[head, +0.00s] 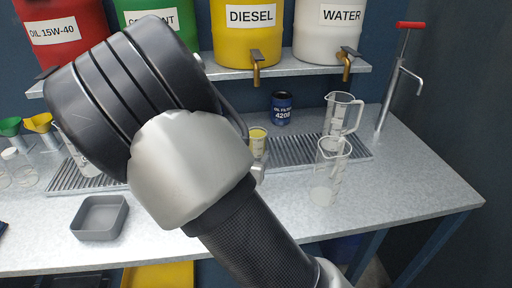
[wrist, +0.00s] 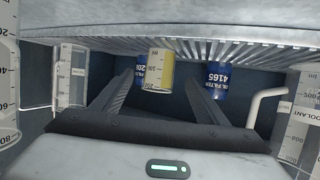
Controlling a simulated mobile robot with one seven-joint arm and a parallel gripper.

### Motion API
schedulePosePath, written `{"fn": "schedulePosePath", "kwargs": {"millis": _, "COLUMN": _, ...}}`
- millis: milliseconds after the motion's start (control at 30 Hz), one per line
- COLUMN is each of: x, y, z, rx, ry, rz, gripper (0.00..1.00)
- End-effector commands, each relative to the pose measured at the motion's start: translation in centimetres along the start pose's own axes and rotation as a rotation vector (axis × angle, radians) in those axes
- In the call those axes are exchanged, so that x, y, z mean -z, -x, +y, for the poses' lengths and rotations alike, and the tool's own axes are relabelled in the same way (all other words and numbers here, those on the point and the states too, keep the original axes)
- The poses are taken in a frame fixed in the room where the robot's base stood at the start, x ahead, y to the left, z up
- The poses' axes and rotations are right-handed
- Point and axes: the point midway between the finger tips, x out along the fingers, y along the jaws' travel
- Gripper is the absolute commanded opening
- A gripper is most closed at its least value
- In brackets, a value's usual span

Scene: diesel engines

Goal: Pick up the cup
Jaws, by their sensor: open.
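A small graduated cup (head: 258,143) with yellow at its top stands on the bench, partly hidden behind my arm in the head view. In the wrist view the cup (wrist: 159,72) appears pale with a yellow side and measuring marks. My gripper (wrist: 160,84) is open, with one finger to each side of the cup in the picture. I cannot tell whether the cup is between the fingertips or just beyond them. No contact shows. In the head view my arm hides most of the gripper.
Two clear jugs (head: 342,112) (head: 328,178) stand to the right of the cup. A blue oil filter (head: 281,108) stands behind it. A drain grate (head: 305,150) runs along the bench. A grey tray (head: 100,218) lies at front left. Drums with taps (head: 256,72) sit on the shelf above.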

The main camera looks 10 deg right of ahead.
Motion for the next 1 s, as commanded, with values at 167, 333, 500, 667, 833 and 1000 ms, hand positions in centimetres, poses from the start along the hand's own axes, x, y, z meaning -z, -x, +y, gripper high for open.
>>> {"fn": "schedulePosePath", "kwargs": {"millis": 167, "x": -0.2, "y": -3.5, "z": 0.1, "rx": -0.002, "ry": 0.0, "rz": 0.0, "gripper": 0.67}}
{"fn": "schedulePosePath", "kwargs": {"millis": 333, "x": -0.1, "y": -4.8, "z": 0.0, "rx": 0.0, "ry": 0.001, "rz": -0.001, "gripper": 0.67}}
{"fn": "schedulePosePath", "kwargs": {"millis": 500, "x": -0.2, "y": -6.4, "z": 0.1, "rx": -0.001, "ry": 0.001, "rz": -0.001, "gripper": 0.67}}
{"fn": "schedulePosePath", "kwargs": {"millis": 667, "x": -0.1, "y": -8.9, "z": 0.1, "rx": -0.001, "ry": 0.001, "rz": -0.001, "gripper": 0.67}}
{"fn": "schedulePosePath", "kwargs": {"millis": 833, "x": 0.0, "y": -10.0, "z": 0.0, "rx": 0.001, "ry": 0.0, "rz": -0.001, "gripper": 0.67}}
{"fn": "schedulePosePath", "kwargs": {"millis": 1000, "x": 0.1, "y": -10.0, "z": 0.0, "rx": 0.001, "ry": 0.0, "rz": -0.002, "gripper": 0.67}}
